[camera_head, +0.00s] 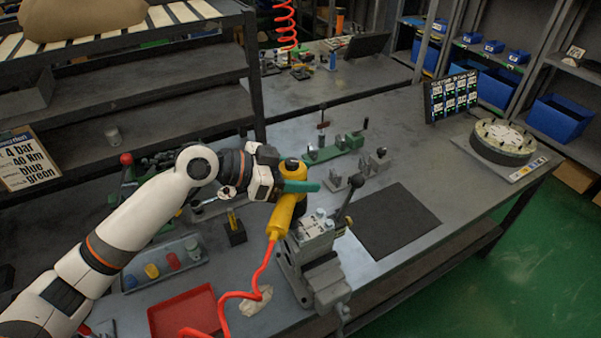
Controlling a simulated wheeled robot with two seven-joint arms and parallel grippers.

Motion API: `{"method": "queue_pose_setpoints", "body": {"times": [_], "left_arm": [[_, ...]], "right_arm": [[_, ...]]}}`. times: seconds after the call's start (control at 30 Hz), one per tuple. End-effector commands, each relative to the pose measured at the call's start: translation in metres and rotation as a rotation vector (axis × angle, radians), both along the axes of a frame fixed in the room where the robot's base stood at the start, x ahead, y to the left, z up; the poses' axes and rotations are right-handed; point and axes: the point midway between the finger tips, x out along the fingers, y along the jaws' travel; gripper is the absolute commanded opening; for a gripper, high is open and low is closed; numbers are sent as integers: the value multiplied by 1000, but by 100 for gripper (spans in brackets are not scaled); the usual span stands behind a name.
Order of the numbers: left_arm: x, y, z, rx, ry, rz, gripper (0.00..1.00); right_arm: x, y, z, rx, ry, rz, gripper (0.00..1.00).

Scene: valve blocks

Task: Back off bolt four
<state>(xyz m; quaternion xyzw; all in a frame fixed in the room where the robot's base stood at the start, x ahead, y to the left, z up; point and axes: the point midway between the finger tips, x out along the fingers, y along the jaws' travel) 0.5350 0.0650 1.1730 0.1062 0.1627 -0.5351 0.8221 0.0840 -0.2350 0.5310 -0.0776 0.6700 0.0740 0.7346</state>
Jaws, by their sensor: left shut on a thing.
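My left gripper (298,186) is shut on a yellow power tool (282,215) with a dark band near its top and a red hose at its lower end. The tool is held beside and partly in front of a grey valve block (316,228). The block sits in a grey vise (318,275) with a black-knobbed lever at its right. Small pale bolt heads (321,213) show on the block's top. Part of the block's left side is hidden by the tool, and I cannot tell which bolt is number four or whether the tool touches one. My right gripper is not in view.
The red hose (262,272) runs down across the bench. A tray with coloured caps (165,268) and a red tray (190,313) lie at the left. A dark mat (392,220) is bare right of the vise. A screen (452,97) and round fixture (502,140) stand farther right.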

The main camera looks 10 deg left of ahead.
Motion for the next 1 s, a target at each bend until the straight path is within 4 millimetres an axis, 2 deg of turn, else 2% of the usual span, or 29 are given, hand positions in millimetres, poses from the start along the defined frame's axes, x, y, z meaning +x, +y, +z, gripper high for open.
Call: {"method": "queue_pose_setpoints", "body": {"times": [0.37,0.8,1.0], "left_arm": [[0,0,14,-1,-2,1,14],[0,0,59,-6,-9,0,14],[0,0,72,-6,-7,0,14]], "right_arm": [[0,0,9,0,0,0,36],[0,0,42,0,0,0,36],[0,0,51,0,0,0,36]]}}
